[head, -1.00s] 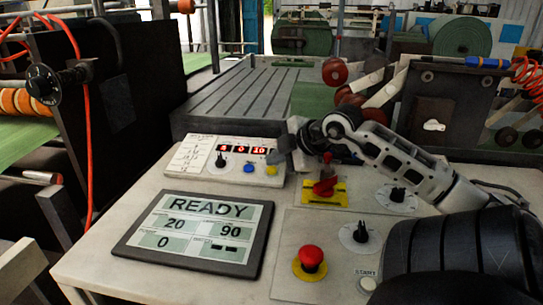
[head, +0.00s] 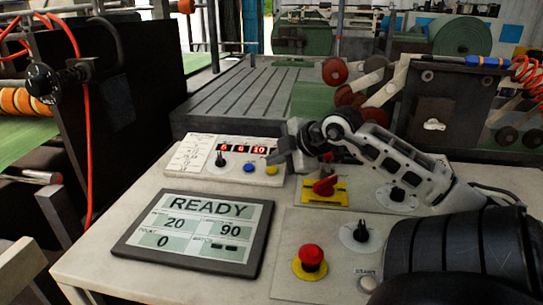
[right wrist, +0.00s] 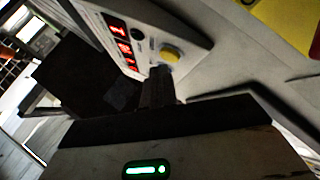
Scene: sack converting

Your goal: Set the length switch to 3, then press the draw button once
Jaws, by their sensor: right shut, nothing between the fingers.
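A small white control panel (head: 180,175) stands at the back of the table. It carries a red-digit display (head: 240,149), a black rotary knob (head: 220,160), a blue button (head: 249,168) and a yellow button (head: 271,169). The labels are too small to read, so I cannot tell which control is the length switch or the draw button. My right gripper (head: 276,158) is shut and empty, its tips just by the yellow button. In the right wrist view the fingertips (right wrist: 160,75) are close to the yellow button (right wrist: 171,53); contact is unclear. My left gripper is out of view.
A tablet (head: 195,232) reading READY lies at the front left. A red mushroom button (head: 311,257), a red switch on a yellow plate (head: 325,187) and other black knobs (head: 361,233) stand to the right, partly beneath my right arm.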

